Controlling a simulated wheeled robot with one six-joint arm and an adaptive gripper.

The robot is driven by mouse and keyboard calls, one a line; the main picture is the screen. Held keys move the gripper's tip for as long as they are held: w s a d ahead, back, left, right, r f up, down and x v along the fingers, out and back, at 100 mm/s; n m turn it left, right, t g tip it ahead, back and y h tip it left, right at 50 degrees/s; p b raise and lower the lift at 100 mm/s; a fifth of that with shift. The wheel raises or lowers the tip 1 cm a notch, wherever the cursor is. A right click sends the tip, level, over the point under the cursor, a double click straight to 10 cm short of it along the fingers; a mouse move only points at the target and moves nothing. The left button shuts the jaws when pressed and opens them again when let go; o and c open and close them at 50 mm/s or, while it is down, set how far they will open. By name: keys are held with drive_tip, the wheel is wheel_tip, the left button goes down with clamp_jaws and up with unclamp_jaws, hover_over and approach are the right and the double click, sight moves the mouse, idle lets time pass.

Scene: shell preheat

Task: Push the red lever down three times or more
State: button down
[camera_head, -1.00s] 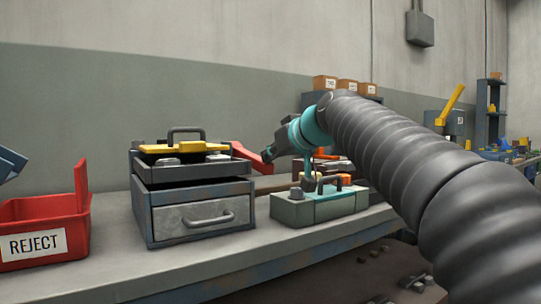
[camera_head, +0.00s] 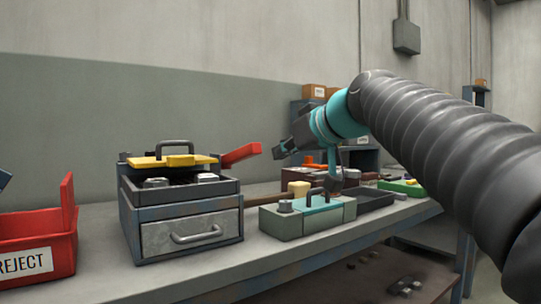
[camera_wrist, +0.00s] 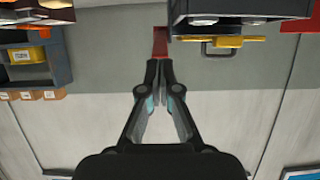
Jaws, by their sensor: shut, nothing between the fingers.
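The red lever (camera_head: 241,153) sticks out from the right side of the machine with the yellow-topped lid (camera_head: 165,163), its free end angled up to the right. It also shows in the wrist view (camera_wrist: 160,42), just ahead of the fingers. My gripper (camera_head: 277,152) is shut and empty, a little right of the lever's free end at about its height, with a small gap in the head view. In the wrist view my gripper (camera_wrist: 160,64) has its fingertips together, close to the lever's end.
The machine's grey drawer (camera_head: 190,231) faces front. A red REJECT bin (camera_head: 40,258) stands left. A grey-green box with a handle (camera_head: 300,220) sits below my gripper, with a dark tray (camera_head: 363,200) behind it. The bench's front strip is clear.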

drive_tip(key=shift+s+d+r, duration=0.1)
drive_tip(key=shift+s+d, duration=0.45)
drive_tip(key=shift+s, duration=0.15)
drive_tip(key=shift+r, duration=0.1)
drive_tip(key=w+a+r+p, duration=0.1)
drive_tip(key=w+r+p, duration=0.1)
drive_tip(key=r+p, duration=0.3)
drive_tip(key=w+a+r+g+p, duration=0.1)
drive_tip(key=w+r+p, duration=0.1)
drive_tip(key=r+p, duration=0.3)
drive_tip(key=shift+a+r+h, duration=0.35)
drive_tip(key=shift+r+h, duration=0.05)
drive_tip(key=shift+r, duration=0.45)
